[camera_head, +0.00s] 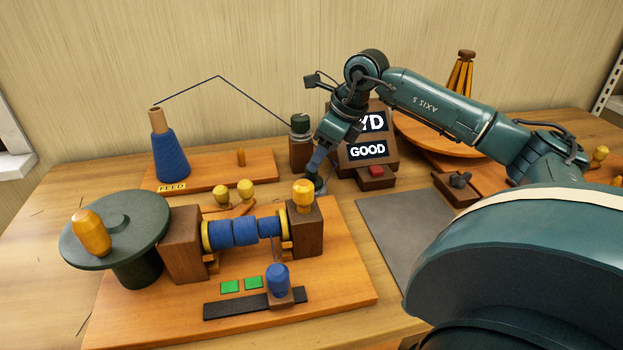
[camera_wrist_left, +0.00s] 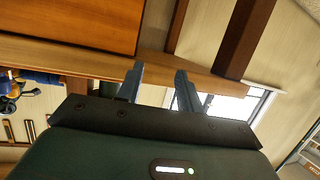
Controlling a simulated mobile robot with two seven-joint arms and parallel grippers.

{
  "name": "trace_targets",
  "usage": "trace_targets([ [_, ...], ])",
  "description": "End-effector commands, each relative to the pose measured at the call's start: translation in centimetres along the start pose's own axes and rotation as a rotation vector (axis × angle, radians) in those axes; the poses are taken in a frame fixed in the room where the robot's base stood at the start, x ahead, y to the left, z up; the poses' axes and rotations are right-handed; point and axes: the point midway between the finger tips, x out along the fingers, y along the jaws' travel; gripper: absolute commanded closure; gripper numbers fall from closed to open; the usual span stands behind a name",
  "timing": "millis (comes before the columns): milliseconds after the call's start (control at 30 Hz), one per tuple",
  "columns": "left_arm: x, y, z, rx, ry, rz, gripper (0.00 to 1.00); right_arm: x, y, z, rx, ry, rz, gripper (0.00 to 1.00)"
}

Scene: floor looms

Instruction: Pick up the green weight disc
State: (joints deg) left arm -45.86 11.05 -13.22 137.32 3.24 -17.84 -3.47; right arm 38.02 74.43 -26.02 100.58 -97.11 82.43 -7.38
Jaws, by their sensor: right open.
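Another dark green round piece (camera_head: 300,122) sits on top of the wooden post (camera_head: 299,152). My left gripper (camera_wrist_left: 157,85) shows only in the left wrist view, with its two fingers apart and nothing between them.
A winder with a blue-wound spool (camera_head: 243,230) and a large dark green wheel (camera_head: 125,222) stands at front left. A blue cone (camera_head: 168,155) stands behind it. A sign reading GOOD (camera_head: 367,152) is right of the post. A grey mat (camera_head: 400,225) lies clear.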

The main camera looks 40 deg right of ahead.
Motion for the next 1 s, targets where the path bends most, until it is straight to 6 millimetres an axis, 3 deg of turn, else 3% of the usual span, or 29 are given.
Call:
trace_targets([
  [300,0.2,0.1,0.7,0.01,-0.009,0.005,0.64,4.5,0.4,0.5,0.001,0.001,0.004,0.5],
  [633,0.4,0.2,0.6,0.014,-0.007,0.008,0.64,5.0,0.3,0.5,0.0,0.001,0.001,0.51],
  [1000,0.4,0.2,0.5,0.015,-0.005,0.007,0.64,5.0,0.3,0.5,0.0,0.001,0.001,0.81],
])
